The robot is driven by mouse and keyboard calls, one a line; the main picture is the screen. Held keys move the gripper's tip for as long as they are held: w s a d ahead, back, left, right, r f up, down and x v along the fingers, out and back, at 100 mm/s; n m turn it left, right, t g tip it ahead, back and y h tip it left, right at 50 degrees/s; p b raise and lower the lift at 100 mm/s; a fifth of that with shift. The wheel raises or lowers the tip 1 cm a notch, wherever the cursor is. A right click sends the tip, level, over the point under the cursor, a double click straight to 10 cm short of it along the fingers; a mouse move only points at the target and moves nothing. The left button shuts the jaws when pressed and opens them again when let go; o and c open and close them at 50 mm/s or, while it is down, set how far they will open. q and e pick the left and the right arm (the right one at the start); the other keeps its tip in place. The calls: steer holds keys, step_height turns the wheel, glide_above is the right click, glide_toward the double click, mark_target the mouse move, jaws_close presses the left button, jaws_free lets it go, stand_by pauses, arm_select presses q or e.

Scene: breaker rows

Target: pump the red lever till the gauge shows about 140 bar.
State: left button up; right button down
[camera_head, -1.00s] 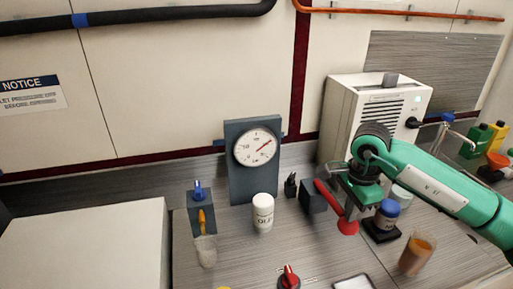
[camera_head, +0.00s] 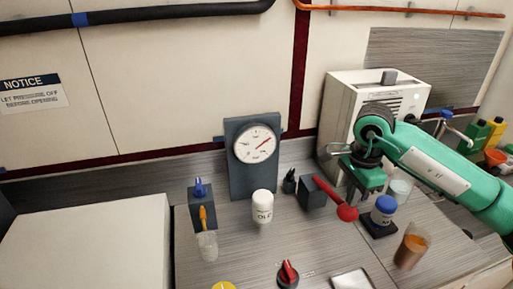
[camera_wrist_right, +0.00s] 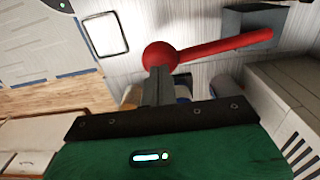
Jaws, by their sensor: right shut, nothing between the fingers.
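The red lever (camera_head: 329,191) comes out of a dark block (camera_head: 311,194) and slopes down to the right, ending in a red ball knob (camera_head: 347,212). The gauge (camera_head: 255,144) is a white dial on a dark upright panel; its red needle points to the upper right, and its numbers are too small to read. My right gripper (camera_head: 357,196) is shut and empty, just above and behind the knob. In the right wrist view its closed fingers (camera_wrist_right: 158,85) overlap the edge of the red knob (camera_wrist_right: 160,56); I cannot tell whether they touch. My left gripper is not in view.
A blue-capped bottle (camera_head: 384,209) stands on a dark base right of the knob. A white bottle (camera_head: 262,207) stands before the gauge panel. A red rotary knob (camera_head: 288,274) and an orange-filled beaker (camera_head: 411,249) are nearer. A white machine (camera_head: 345,105) stands behind my right arm.

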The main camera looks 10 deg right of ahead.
stand_by(0.3)
steer(key=shift+r+p, duration=1.3)
steer(key=shift+r, duration=1.25)
